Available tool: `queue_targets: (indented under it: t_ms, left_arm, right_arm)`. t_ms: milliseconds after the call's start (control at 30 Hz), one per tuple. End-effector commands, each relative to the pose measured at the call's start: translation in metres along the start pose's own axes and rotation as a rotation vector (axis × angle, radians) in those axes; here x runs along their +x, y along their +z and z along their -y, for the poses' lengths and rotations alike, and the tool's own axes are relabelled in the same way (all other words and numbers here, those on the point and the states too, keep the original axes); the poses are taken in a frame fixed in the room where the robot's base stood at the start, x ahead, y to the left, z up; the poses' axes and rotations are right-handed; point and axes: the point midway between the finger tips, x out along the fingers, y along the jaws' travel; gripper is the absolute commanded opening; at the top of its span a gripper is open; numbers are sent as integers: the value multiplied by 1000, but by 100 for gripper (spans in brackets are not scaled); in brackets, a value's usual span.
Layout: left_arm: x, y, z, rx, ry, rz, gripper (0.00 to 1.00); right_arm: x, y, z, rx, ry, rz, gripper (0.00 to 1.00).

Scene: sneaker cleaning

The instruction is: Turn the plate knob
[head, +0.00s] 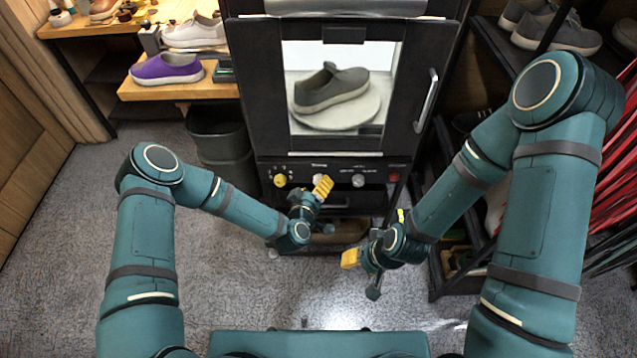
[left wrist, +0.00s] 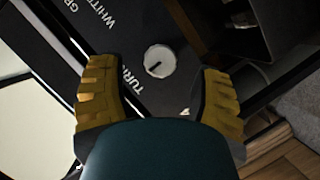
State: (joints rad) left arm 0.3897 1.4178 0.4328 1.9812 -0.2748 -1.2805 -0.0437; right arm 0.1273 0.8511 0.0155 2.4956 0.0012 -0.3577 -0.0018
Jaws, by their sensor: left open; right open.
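A white round knob (left wrist: 160,61) with a dark pointer line shows in the left wrist view, beside lettering that begins "TURN". It lies between the yellow fingertips of my left gripper (left wrist: 158,75), beyond them and not gripped. In the head view, this open gripper (head: 316,196) is in front of the control panel (head: 340,167) and covers part of it. A pale knob (head: 358,181) shows on the panel to its right. A grey shoe (head: 332,87) stands on the round white plate (head: 350,119) behind the cabinet window. My right gripper (head: 359,266) is open and empty, low and right.
A yellow knob (head: 280,180) and a red control (head: 393,177) sit on the same panel. The cabinet door has a handle (head: 427,100). A dark bin (head: 222,145) stands left of the cabinet, and a shoe rack stands at right. The grey floor in front is mostly clear.

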Motion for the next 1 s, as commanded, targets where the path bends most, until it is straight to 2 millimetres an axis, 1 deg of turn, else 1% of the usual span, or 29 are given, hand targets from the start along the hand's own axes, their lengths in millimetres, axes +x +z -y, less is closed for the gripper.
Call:
queue_targets:
  t_ms: [33,100,233,367,600,633,667,700,767,800,1000]
  left_arm:
    - [9,1,1,0,0,-1,65]
    - [17,1,1,0,0,-1,65]
    - [28,0,0,0,0,0,65]
    - [32,0,0,0,0,0,65]
    - [32,0,0,0,0,1,65]
    - [32,0,0,0,0,1,60]
    - [32,0,0,0,0,1,49]
    - [32,0,0,0,0,1,35]
    - [32,0,0,0,0,1,14]
    - [32,0,0,0,0,1,0]
    - [32,0,-1,4,-1,1,0]
  right_arm:
    - [3,0,-1,0,0,-1,47]
    - [5,0,-2,0,0,-2,47]
    - [6,-1,-2,0,0,-3,47]
    - [7,-1,-3,0,0,-4,47]
    - [7,-1,-2,0,0,-4,47]
    - [7,-1,-2,0,0,-4,47]
    - [7,-1,-2,0,0,-4,47]
    - [7,-1,-2,0,0,-4,47]
    - [7,-1,-2,0,0,-4,47]
    - [7,-1,-2,0,0,-4,47]
    - [6,-1,-2,0,0,-4,47]
